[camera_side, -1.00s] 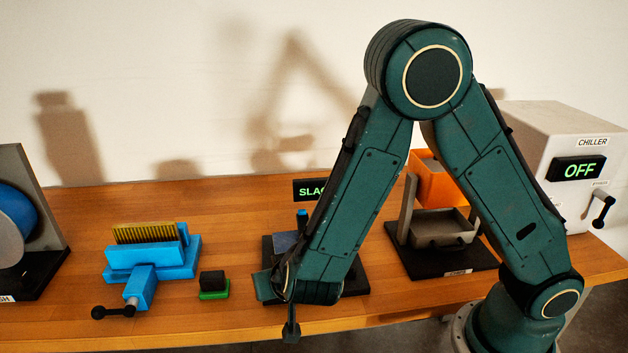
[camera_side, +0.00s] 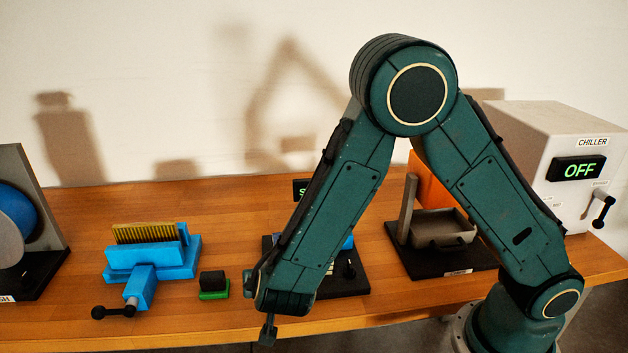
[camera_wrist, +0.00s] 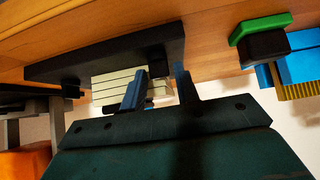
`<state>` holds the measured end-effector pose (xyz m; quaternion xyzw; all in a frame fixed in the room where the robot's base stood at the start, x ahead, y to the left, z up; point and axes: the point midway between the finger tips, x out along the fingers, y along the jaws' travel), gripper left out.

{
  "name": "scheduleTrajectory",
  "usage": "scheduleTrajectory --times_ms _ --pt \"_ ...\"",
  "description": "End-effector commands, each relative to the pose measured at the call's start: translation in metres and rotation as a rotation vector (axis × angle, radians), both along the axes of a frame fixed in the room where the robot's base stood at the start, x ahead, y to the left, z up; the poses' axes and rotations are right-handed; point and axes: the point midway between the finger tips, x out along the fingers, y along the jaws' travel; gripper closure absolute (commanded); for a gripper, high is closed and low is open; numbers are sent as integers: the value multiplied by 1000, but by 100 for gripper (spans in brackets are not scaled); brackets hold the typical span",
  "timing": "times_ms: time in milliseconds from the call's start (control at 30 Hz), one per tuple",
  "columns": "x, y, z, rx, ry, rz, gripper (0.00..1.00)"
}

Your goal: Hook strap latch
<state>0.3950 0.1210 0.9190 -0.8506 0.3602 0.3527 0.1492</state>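The strap latch station is mostly hidden behind my arm in the side view. Parts of its black base plate (camera_side: 345,282), a blue piece (camera_side: 348,242) and a black knob (camera_side: 350,270) show. In the wrist view the black base (camera_wrist: 105,55) runs across the top, with a cream ribbed block (camera_wrist: 118,86) and a small black block (camera_wrist: 158,61) on it. My gripper (camera_wrist: 161,90) has two dark, blue-tinted fingers apart, close in front of the cream block. I see nothing held between them.
A green-based black block (camera_side: 213,284) and a blue vise-like fixture (camera_side: 152,262) stand to the left. A grey tray station (camera_side: 443,228) and the chiller box (camera_side: 540,135), reading OFF, stand to the right. The sign (camera_side: 300,190) is mostly covered by my arm.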

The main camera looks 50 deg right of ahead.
Motion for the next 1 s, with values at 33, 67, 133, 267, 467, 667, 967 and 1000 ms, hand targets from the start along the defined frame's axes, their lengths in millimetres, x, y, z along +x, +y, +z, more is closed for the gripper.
scheduleTrajectory --times_ms 33,67,133,267,467,667,967,1000 --pt "0 0 0 0 0 0 69" --pt "0 0 0 0 0 0 69" --pt "0 0 0 0 0 0 69" --pt "-1 1 1 0 -1 1 69" --pt "-5 7 9 1 -2 2 69" --pt "-17 20 27 2 -3 4 69" --pt "-43 46 63 4 -2 4 69" --pt "-46 49 68 3 -3 4 69"
